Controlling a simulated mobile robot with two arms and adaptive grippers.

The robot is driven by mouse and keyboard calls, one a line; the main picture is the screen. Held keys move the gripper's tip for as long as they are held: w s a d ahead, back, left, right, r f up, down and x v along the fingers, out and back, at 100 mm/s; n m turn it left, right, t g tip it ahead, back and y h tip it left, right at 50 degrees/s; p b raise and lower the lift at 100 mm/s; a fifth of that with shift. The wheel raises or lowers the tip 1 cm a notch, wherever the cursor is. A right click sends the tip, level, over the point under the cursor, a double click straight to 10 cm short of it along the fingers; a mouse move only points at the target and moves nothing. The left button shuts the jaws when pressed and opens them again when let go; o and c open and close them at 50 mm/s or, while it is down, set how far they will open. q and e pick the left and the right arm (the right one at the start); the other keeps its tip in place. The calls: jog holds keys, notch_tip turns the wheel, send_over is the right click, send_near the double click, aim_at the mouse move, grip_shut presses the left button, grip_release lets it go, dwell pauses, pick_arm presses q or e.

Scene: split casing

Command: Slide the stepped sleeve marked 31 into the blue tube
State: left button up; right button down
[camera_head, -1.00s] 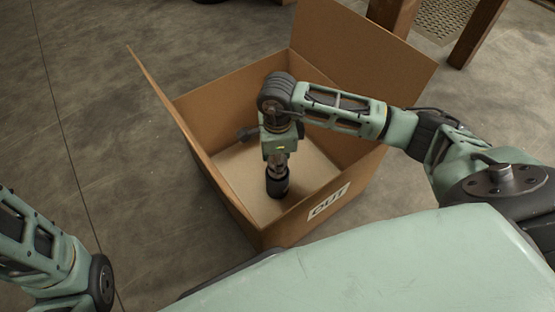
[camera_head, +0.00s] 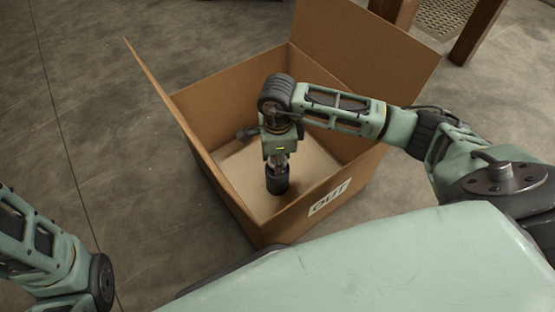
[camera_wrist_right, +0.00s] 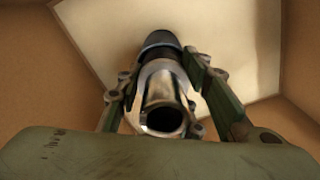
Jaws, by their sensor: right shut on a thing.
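My right gripper (camera_head: 279,160) points down inside the cardboard box and is shut on a shiny metal cylinder with a wide black end (camera_head: 277,182). In the right wrist view, the gripper's fingers (camera_wrist_right: 166,72) sit on both sides of this hollow metal cylinder (camera_wrist_right: 164,92), its open end facing the camera and its black end towards the box floor. I cannot tell whether the black end touches the floor. No number is readable on it. No blue tube shows. My left arm shows at the lower left, but its gripper is out of view.
The open cardboard box (camera_head: 240,205) stands on the grey floor (camera_head: 90,110), with flaps spread and a label reading OUT (camera_head: 329,198) on its near side. Its walls surround my right gripper. Brown legs (camera_head: 480,30) and a grating (camera_head: 440,18) are at the back right.

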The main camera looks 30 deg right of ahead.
jog(key=shift+w+r, duration=0.1)
jog(key=shift+r, duration=0.05)
jog(key=c, duration=1.3)
grip_release()
jog(key=shift+c, duration=0.2)
jog(key=shift+o, duration=1.2)
jog(key=shift+f, duration=0.2)
